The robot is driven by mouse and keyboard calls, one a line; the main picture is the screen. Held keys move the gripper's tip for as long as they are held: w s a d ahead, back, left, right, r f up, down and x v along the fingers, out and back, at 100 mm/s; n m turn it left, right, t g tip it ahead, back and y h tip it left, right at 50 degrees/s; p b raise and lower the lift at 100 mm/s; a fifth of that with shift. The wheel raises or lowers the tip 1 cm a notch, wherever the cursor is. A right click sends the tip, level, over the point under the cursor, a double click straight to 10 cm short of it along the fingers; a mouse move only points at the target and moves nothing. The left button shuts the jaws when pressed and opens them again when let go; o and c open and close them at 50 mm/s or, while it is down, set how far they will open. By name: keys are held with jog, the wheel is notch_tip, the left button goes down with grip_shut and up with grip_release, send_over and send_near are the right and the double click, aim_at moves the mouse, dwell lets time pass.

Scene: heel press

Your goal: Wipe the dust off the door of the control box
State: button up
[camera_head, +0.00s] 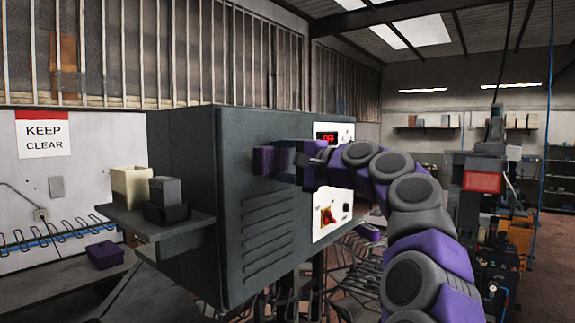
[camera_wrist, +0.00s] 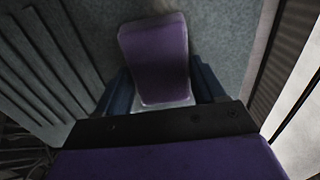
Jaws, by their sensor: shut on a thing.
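The control box (camera_head: 180,190) is a large dark grey cabinet left of centre in the head view. Its door (camera_head: 250,205) faces right and carries slanted louvres low down. My gripper (camera_head: 284,160) is at the upper part of the door, shut on a purple block-like pad (camera_head: 264,160). In the wrist view the pad (camera_wrist: 155,55) sits between two dark blue fingers, against or very near the speckled grey door (camera_wrist: 225,40). I cannot tell whether it touches. The louvres (camera_wrist: 50,65) show at the left there. Any dust is hard to make out.
A side shelf (camera_head: 125,222) on the box holds a cream container (camera_head: 131,187) and a dark block (camera_head: 165,191) in a black tray. A white panel (camera_head: 328,215) with a red display and a switch lies right of the door. A purple item (camera_head: 104,254) lies on the bench below.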

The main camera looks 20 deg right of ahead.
aim_at(266, 162)
jog(key=shift+s+a+b, duration=0.35)
jog(key=shift+s+a, duration=0.25)
jog(key=shift+a, duration=0.3)
jog(key=shift+s+a+b, duration=0.3)
jog(key=shift+s+a, duration=0.25)
jog(key=shift+a, duration=0.3)
jog(key=shift+s+a+f, duration=0.1)
jog(key=shift+s+a, duration=0.25)
jog(key=shift+a, duration=0.05)
jog(key=shift+s+a, duration=0.85)
jog(key=shift+a, duration=0.3)
jog(key=shift+w+d, duration=0.1)
jog(key=shift+d, duration=0.05)
